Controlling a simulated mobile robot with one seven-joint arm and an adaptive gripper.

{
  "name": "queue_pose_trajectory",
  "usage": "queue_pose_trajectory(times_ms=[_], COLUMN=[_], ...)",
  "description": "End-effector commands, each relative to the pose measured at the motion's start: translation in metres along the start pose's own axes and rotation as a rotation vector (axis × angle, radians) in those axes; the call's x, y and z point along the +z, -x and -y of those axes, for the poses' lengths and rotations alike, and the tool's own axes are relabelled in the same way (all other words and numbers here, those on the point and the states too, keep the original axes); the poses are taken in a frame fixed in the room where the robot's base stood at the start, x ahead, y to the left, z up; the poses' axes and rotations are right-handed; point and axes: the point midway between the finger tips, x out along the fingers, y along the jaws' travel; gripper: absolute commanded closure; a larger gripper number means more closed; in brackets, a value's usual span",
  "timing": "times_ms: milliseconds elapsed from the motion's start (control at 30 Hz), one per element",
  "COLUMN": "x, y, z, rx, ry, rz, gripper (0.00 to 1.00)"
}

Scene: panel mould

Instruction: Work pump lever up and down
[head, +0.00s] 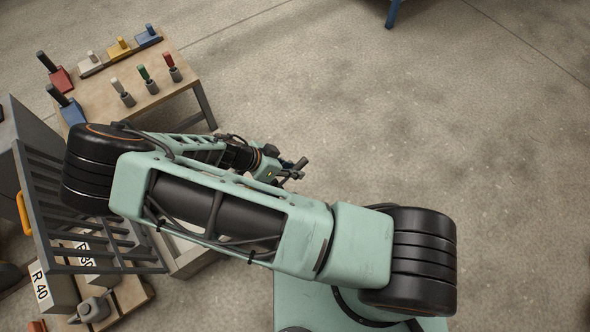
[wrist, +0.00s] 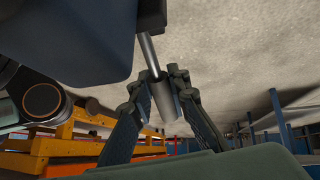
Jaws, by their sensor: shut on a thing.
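My gripper (wrist: 165,82) is shut on the pump lever in the wrist view. The lever is a thin grey rod with a thicker grey cylindrical grip (wrist: 165,98), and the fingers stand on either side of the grip. The rod runs up and left to the edge of a dark blue-grey body; its far end is hidden, and I cannot tell what that body is. In the head view my gripper (head: 287,173) shows small beyond my arm, with a short dark piece at its tip. The pump itself is not clearly visible there.
A wooden table (head: 107,101) with several coloured hand tools stands at upper left. A grey barred frame (head: 40,190) and blocks, one marked R 40 (head: 52,287), lie at left. Orange beams (wrist: 60,147) show in the wrist view. The floor (head: 450,130) at right is clear.

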Motion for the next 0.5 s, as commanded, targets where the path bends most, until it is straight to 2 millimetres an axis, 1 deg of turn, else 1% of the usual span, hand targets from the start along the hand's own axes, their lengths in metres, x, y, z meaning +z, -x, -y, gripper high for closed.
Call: queue_pose_trajectory(times_ms=[467,500], x=[0.0,0.0], y=[0.0017,0.0017], z=[0.0013,0.0012], rx=[-0.003,-0.003], ry=[-0.001,-0.001], rz=[-0.008,-0.008], gripper=[1.0,0.8])
